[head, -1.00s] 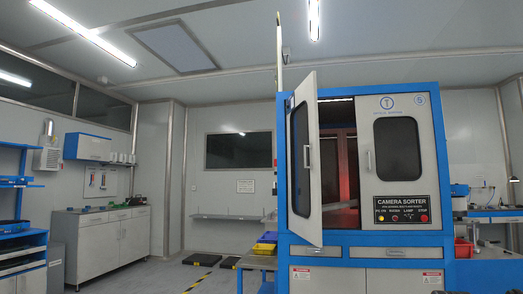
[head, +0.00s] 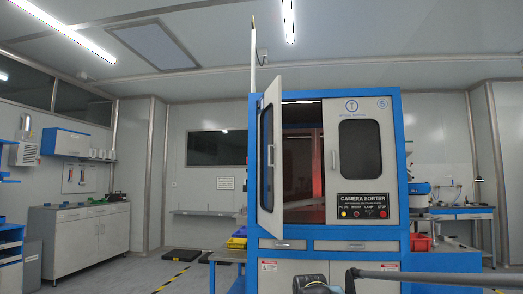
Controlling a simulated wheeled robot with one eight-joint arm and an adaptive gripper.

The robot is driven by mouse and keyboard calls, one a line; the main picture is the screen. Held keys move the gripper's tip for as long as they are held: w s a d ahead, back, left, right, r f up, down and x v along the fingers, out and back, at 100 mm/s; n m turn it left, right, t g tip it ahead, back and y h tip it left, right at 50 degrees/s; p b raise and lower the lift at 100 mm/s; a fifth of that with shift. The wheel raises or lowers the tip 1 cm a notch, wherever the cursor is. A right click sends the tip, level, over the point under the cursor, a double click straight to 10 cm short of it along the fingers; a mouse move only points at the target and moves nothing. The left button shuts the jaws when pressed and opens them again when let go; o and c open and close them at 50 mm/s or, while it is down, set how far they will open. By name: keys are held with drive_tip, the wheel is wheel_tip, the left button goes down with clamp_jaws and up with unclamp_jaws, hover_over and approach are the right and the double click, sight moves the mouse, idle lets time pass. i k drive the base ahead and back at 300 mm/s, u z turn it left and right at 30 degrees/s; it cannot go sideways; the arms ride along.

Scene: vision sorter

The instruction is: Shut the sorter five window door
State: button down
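The sorter five (head: 326,222) is a blue and light grey cabinet marked 5, labelled CAMERA SORTER. Its left window door (head: 265,195) stands well open, swung out towards me from its left edge, with a dark window. The door handle (head: 271,155) is an upright bar near the door's free edge. The opening shows a dark interior with a reddish glow. The right window panel (head: 361,150) is flush with the front. Part of my arm shows low at the bottom right, below the sorter front, apart from the door. I make out no gripper fingers.
A control panel (head: 363,206) with buttons sits below the right window. Yellow and blue bins (head: 237,238) stand on a small table left of the sorter. A side bench (head: 460,211) and a red bin (head: 420,243) are at right.

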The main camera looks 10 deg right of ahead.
sight(270, 113)
drive_tip(key=u, duration=0.05)
drive_tip(key=i, duration=1)
drive_tip(key=z, duration=0.05)
